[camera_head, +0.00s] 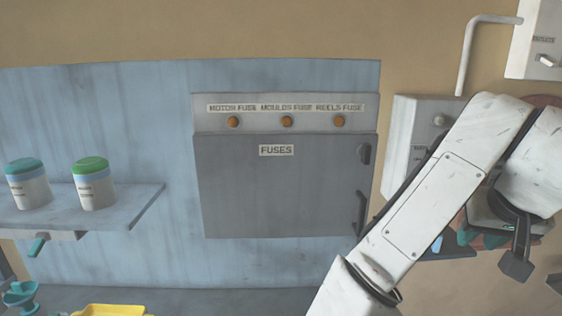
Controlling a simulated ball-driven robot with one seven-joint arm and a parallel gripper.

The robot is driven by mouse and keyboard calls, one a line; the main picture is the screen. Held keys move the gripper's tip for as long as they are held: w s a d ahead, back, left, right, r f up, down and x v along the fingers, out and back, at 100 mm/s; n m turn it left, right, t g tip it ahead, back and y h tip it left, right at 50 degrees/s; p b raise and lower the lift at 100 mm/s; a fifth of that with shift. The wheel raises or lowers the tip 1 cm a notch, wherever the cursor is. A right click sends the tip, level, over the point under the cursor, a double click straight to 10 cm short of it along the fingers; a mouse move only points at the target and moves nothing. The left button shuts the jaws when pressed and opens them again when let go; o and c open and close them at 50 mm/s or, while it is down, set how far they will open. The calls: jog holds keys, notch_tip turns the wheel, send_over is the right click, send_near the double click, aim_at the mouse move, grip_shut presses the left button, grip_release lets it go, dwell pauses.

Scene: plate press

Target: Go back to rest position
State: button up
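My white arm crosses the right side of the head view, rising from the bottom middle and bending over at the upper right. My gripper (535,273) hangs at the far right, pointing down. Its two dark fingertips stand apart, one of them at the picture's edge. I see nothing held between them. Part of the gripper is cut off by the picture's edge.
A grey fuse cabinet (285,185) with a shut door and three orange lamps hangs left of my arm. A shelf (130,208) at left bears two green-lidded jars (93,184). A yellow tray (110,310) shows at bottom left. A grey box (415,125) sits behind my arm.

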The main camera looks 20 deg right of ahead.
jog(key=s+a+f+n, duration=0.1)
jog(key=s+f+n, duration=0.15)
jog(key=f, duration=0.95)
jog(key=s+a+f+n, duration=0.1)
jog(key=a+f+n, duration=0.15)
jog(key=f, duration=0.95)
jog(key=s+a+f+n+g+y, duration=0.1)
jog(key=s+a+f+g+y, duration=0.1)
jog(key=s+a+f, duration=0.3)
jog(key=s+a+f+n+g+y, duration=0.1)
jog(key=s+a+f, duration=0.5)
jog(key=s+f, duration=0.4)
jog(key=shift+s+f+g+y, duration=0.2)
jog(key=shift+f+g+y, duration=0.2)
jog(key=shift+f, duration=0.3)
jog(key=shift+a, duration=0.1)
